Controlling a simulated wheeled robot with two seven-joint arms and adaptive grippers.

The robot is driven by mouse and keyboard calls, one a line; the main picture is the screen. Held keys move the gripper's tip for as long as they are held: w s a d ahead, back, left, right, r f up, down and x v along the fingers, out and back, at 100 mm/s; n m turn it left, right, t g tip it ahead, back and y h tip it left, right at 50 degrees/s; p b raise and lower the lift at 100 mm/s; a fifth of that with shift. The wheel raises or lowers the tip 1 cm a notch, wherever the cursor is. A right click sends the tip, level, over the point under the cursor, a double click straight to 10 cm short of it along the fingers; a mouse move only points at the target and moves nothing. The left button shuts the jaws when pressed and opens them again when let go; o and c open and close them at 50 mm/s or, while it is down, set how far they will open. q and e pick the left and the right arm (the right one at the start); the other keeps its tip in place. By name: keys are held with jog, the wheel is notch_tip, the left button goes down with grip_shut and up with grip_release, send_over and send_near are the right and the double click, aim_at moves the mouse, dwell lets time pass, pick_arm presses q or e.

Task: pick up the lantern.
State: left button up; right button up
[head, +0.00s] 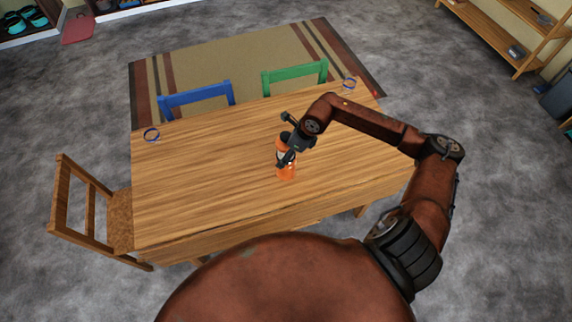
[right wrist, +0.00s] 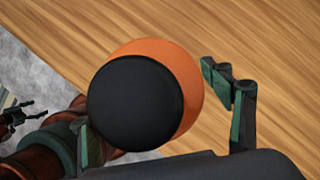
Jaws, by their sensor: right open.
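The lantern (head: 286,173) is orange with a dark top and stands on the wooden table (head: 200,190), near its middle. In the right wrist view the lantern (right wrist: 140,103) shows from above as a black round top over a wider orange body. My right gripper (head: 287,152) is open at the lantern's upper part. In the wrist view one finger is right of the lantern and part of another shows at its lower left. I cannot tell whether they touch it. A small dark claw-like shape (right wrist: 16,114), apparently my left gripper, shows at the left edge.
Two blue rings (head: 152,135) (head: 349,83) lie near the table's far corners. A blue chair (head: 197,98) and a green chair (head: 295,76) stand at the far side, and a wooden chair (head: 95,215) at the left. The table around the lantern is clear.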

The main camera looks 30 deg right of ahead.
jog(key=shift+r, duration=0.1)
grip_shut()
dwell(0.8)
